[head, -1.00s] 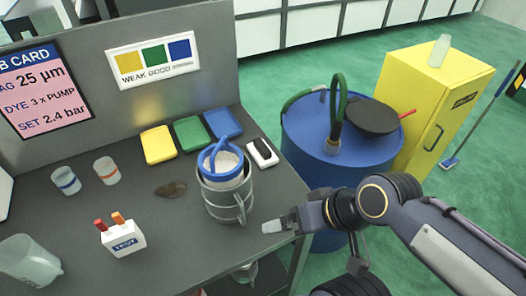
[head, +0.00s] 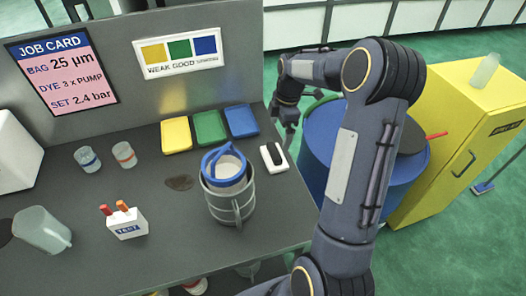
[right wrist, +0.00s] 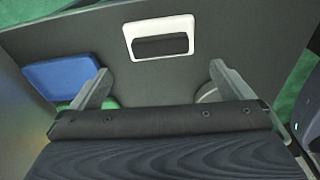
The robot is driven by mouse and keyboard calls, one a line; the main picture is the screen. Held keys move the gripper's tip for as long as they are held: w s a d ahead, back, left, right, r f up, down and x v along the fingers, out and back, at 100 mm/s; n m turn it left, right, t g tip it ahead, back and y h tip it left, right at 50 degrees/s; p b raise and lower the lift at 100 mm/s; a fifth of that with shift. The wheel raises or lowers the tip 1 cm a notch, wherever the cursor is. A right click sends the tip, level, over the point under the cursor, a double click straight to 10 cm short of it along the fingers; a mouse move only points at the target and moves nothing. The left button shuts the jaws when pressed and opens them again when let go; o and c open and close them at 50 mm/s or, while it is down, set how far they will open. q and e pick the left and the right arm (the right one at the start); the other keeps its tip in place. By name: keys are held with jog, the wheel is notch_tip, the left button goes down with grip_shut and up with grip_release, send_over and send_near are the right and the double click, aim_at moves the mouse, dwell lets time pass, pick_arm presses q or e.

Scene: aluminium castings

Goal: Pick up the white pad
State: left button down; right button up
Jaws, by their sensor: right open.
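The white pad (head: 273,156) lies on the grey bench near its right edge, with a dark strip along its middle. In the right wrist view the white pad (right wrist: 133,41) is ahead of the two fingertips, roughly centred between them and apart from them. My right gripper (head: 290,128) is above the bench's right side, up and behind the pad in the head view. In the right wrist view my right gripper (right wrist: 159,78) is open, with bare bench between its fingers. My left gripper is not in view.
A metal pot (head: 228,205) with a blue-rimmed filter stands close left of the pad. Blue (head: 242,121), green (head: 209,128) and yellow (head: 176,135) pads lie behind it. A blue drum (head: 316,150) stands beyond the bench edge, partly hidden by my arm.

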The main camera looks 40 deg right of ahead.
aim_at(274, 150)
jog(key=shift+w+f+n, duration=0.3)
jog(key=shift+w+f, duration=0.05)
jog(key=shift+f, duration=0.45)
jog(key=f+p, duration=0.1)
jog(key=f, duration=0.2)
jog(key=a+f+p, duration=0.1)
jog(key=f, duration=0.2)
jog(key=shift+s+a, duration=0.1)
jog(key=shift+f, duration=0.35)
jog(key=c, duration=0.9)
jog(key=shift+r, duration=0.1)
